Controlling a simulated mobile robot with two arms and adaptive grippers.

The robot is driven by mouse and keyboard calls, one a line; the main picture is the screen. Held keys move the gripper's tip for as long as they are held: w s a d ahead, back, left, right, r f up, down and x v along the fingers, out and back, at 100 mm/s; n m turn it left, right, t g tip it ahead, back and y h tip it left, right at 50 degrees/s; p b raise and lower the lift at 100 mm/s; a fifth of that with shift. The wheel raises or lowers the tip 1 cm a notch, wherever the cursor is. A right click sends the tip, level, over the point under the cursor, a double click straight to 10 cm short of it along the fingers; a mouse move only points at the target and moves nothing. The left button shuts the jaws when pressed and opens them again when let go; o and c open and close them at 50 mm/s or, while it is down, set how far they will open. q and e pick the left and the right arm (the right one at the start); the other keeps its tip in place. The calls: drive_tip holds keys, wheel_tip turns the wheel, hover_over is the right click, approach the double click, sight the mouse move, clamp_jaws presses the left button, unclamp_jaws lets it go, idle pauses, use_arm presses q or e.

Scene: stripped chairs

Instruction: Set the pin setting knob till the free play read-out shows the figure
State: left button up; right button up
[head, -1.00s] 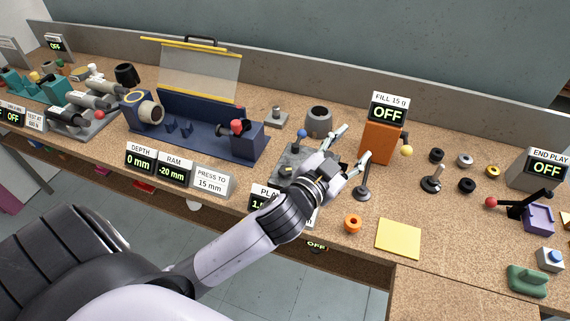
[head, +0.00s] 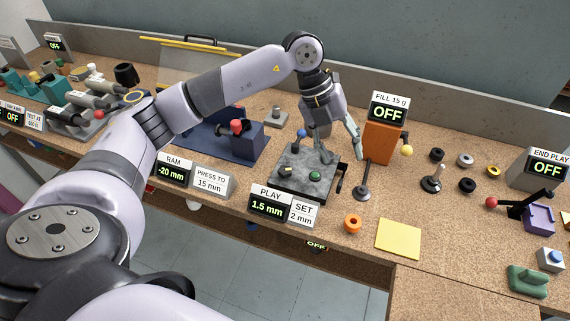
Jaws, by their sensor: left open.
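The free play read-out (head: 269,204) stands at the bench's front and shows PLAY 1.5 mm. Beside it a card (head: 303,213) reads SET 2 mm. Behind them is a grey fixture plate (head: 293,186) with a green knob (head: 315,174), a small pale yellow part (head: 287,171) and a blue ball (head: 301,133). A black handle (head: 341,181) is at its right edge. I cannot tell for certain which is the pin setting knob. My left gripper (head: 341,156) is open, pointing down over the plate's back right, apart from the green knob. My right gripper is not in view.
An orange FILL 15 g block (head: 379,143) and a black-based post (head: 362,193) stand close right of the gripper. A blue press (head: 245,140) is to the left. An orange ring (head: 352,223) and a yellow pad (head: 399,239) lie front right.

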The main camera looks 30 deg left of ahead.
use_arm(q)
drive_tip(key=a+r+n+y, duration=0.3)
drive_tip(key=a+y, duration=0.2)
drive_tip(key=a, duration=0.9)
drive_tip(key=p, duration=0.3)
approach(286, 168)
drive_tip(key=shift+g, duration=0.4)
drive_tip(key=f, duration=0.8)
drive_tip(key=shift+w+f, duration=0.25)
drive_tip(key=shift+f, duration=0.05)
drive_tip(key=shift+c, duration=0.3)
drive_tip(key=c, duration=1.1)
drive_tip(key=shift+f+m+b, duration=0.15)
drive_tip(key=shift+m+b, duration=1.4)
drive_tip(key=shift+m, duration=0.45)
drive_tip(key=shift+d+r+m, duration=0.1)
drive_tip(key=shift+r+m, duration=0.1)
drive_tip(key=shift+m, duration=0.5)
